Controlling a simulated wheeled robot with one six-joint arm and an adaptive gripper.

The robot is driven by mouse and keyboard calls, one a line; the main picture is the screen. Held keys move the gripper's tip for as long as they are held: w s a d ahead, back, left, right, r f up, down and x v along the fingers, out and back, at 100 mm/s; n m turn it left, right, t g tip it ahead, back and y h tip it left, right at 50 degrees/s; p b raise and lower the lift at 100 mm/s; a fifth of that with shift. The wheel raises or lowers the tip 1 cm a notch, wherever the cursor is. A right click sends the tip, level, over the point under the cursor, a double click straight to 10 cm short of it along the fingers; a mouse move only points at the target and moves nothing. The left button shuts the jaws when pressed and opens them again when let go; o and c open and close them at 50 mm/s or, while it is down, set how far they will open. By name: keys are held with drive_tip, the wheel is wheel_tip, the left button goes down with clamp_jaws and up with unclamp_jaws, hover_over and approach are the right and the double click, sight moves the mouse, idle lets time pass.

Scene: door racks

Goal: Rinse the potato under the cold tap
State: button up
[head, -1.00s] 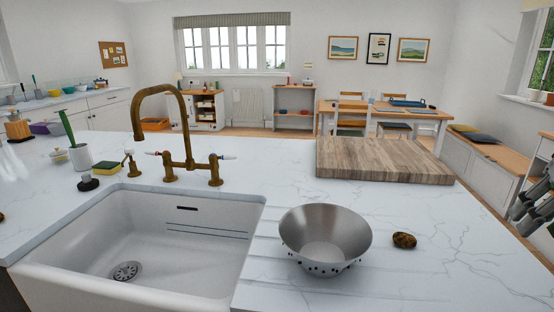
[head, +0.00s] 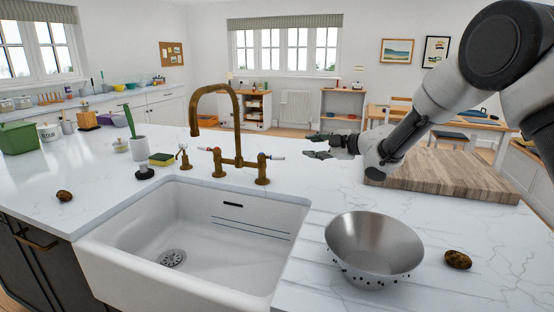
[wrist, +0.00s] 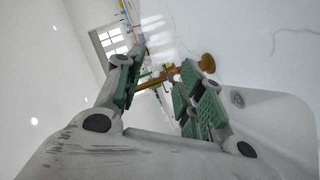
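A brown potato (head: 458,259) lies on the white counter right of the metal colander (head: 374,250). Another potato (head: 64,196) lies left of the sink. The brass tap (head: 238,130) arches behind the white sink (head: 190,240); it has a left lever (head: 205,148) and a right lever (head: 277,155), whose markings are too small to read. No water shows. My gripper (head: 318,146) is raised behind the sink, right of the tap, pointing left toward it. In the wrist view my gripper (wrist: 160,92) is open and empty, with the tap (wrist: 172,76) seen beyond the fingers.
A thick wooden board (head: 440,178) lies at the back right, beneath my arm. The colander sits on the grooved drainer beside the sink.

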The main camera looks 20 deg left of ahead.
sight(276, 158)
drive_tip(key=s+a+f, duration=0.1)
drive_tip(key=a, duration=0.1)
drive_tip(key=s+a+f+n+g+y, duration=0.1)
drive_tip(key=a, duration=0.1)
drive_tip(key=s+a+f+n+g, duration=0.1)
drive_tip(key=a, duration=0.1)
drive_tip(key=shift+s+f+y, duration=0.1)
drive_tip(key=shift+f+y, duration=0.2)
drive_tip(key=shift+f, duration=0.05)
drive_tip(key=x, duration=0.7)
drive_tip(key=shift+a, duration=0.15)
drive_tip(key=shift+c, duration=0.3)
clamp_jaws()
